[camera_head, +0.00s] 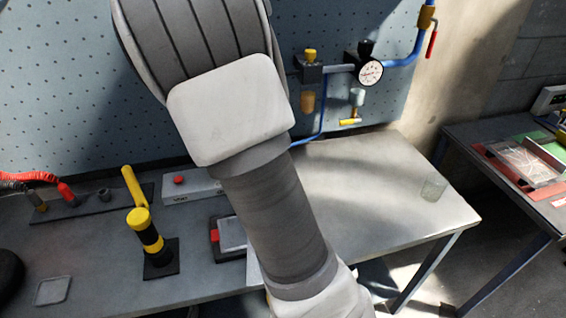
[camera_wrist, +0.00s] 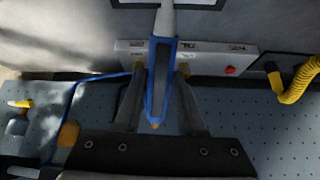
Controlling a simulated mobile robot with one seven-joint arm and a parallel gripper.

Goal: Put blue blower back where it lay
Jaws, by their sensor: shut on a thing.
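The blue blower (camera_wrist: 159,90), a slim blue-edged tool with a dark middle and a pale grey nozzle, shows in the wrist view. My gripper (camera_wrist: 160,72) is shut on its body, with one dark finger on each side. The nozzle points to the top of the wrist view. In the head view my arm fills the middle, and neither the gripper nor the blower can be seen. The place where the blower lay cannot be made out.
A white box with a red button (camera_head: 178,180) stands at the back of the bench (camera_head: 350,180); it also shows behind the blower in the wrist view (camera_wrist: 215,60). A yellow-and-black post (camera_head: 150,240) stands left of my arm. A clear cup (camera_head: 433,187) stands right, with free bench between.

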